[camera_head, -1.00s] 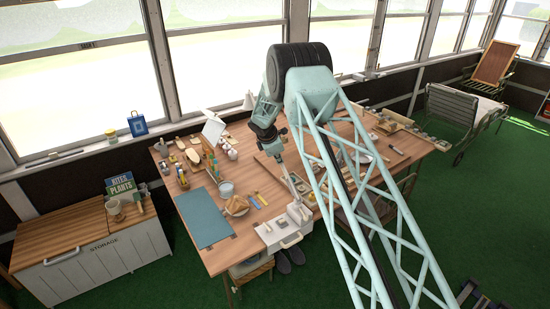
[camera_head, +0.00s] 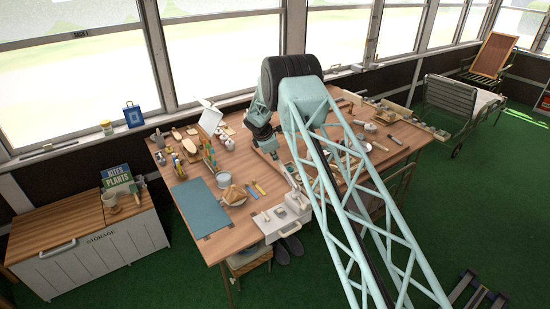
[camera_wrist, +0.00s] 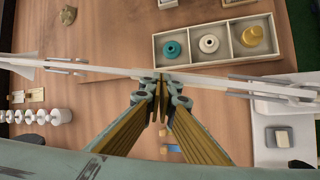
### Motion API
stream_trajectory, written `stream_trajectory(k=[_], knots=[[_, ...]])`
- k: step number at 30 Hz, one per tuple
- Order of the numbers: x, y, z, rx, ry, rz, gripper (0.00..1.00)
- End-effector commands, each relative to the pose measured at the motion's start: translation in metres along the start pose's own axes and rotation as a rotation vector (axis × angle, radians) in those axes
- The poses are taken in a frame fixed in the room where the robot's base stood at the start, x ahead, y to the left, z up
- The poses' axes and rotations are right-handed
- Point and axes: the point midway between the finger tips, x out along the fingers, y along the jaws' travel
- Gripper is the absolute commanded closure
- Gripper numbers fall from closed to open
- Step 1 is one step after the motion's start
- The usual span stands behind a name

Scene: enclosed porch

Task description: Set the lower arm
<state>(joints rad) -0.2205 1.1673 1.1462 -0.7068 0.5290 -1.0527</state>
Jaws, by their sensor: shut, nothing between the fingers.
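My gripper (camera_wrist: 163,82) is shut in the wrist view, with its fingertips together and nothing seen between them. A long thin pale bar (camera_wrist: 235,84) crosses that view from left to right, just beyond the fingertips. It may be the lower arm, but I cannot be sure. Whether the fingertips touch the bar is unclear. Wire-like grey parts (camera_wrist: 270,80) lie along its right side. In the head view my gripper is over the wooden table (camera_head: 225,247), small and partly hidden by my own arm.
A three-compartment tray (camera_wrist: 157,54) holds a teal ring, a white ring and a yellow piece. Several white spools (camera_wrist: 50,117) stand at left. A white box with a handle (camera_head: 283,218) is at the table's front edge. A blue-grey mat (camera_head: 200,207) lies at left.

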Motion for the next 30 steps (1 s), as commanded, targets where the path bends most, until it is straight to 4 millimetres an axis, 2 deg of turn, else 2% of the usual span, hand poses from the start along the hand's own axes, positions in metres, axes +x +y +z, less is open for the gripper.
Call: stream_trajectory(k=[8, 14, 30], knots=[[-0.002, 0.001, 0.001, 0.0, 0.0, 0.0, 1.0], [-0.013, 0.004, 0.002, 0.001, -0.001, 0.0, 1.0], [-0.074, 0.022, 0.006, 0.002, -0.001, 0.0, 1.0]])
